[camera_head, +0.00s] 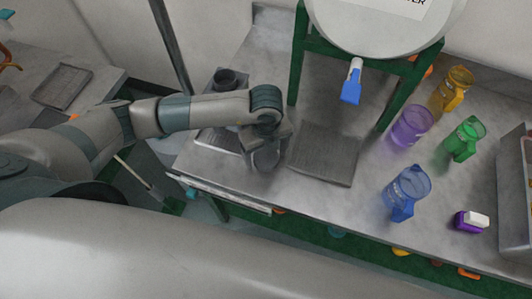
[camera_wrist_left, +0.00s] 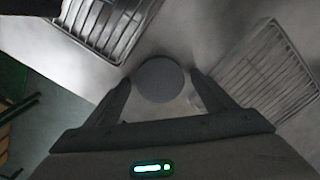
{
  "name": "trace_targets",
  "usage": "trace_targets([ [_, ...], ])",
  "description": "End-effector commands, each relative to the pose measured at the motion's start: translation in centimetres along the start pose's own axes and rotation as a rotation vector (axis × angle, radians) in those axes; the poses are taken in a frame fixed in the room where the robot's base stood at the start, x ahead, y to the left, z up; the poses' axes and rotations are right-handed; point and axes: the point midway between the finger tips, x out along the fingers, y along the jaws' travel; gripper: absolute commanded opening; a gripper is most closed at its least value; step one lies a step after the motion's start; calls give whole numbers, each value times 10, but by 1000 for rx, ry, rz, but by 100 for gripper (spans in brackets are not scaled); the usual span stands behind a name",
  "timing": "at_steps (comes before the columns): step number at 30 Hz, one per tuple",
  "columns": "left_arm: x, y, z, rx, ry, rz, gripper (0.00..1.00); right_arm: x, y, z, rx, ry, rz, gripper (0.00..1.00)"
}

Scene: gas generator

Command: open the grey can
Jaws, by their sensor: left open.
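The grey can shows in the left wrist view as a round, plain grey top (camera_wrist_left: 160,79), seen from above. My left gripper (camera_wrist_left: 161,82) is open, with one finger on each side of this round top. Whether the fingers touch its sides I cannot tell. In the head view my left gripper (camera_head: 266,150) points down at the counter, between a metal tray and a ribbed drain plate. There the gripper and wrist cover most or all of the can. My right gripper is in neither view.
The ribbed plate (camera_head: 324,154) lies below a tank's blue tap (camera_head: 352,84). A dark cup (camera_head: 228,80) stands behind my left wrist. Purple (camera_head: 411,126), green (camera_head: 464,139), yellow (camera_head: 452,91) and blue (camera_head: 405,192) jugs stand right, near a purple-and-white block (camera_head: 471,221).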

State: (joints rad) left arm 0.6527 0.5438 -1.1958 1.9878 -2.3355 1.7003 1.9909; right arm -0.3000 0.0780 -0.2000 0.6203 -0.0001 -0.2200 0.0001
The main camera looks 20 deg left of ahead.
Motion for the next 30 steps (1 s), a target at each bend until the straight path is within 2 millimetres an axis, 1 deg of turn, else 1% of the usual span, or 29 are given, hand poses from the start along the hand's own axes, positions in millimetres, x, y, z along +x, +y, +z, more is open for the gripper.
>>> trace_targets([
  [1,-3,0,0,0,-1,0,77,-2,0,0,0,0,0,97],
  [4,-8,-1,0,1,-1,-2,77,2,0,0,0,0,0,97],
  [8,-22,-1,0,2,-1,-5,77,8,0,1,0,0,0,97],
  [11,-38,-1,0,2,-1,-5,77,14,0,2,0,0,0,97],
  [18,-81,-1,0,2,-1,-5,77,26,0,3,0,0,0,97],
  [24,-110,-1,0,1,-2,-4,77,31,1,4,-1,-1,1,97],
  [30,-121,0,0,1,0,-1,77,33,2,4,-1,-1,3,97],
])
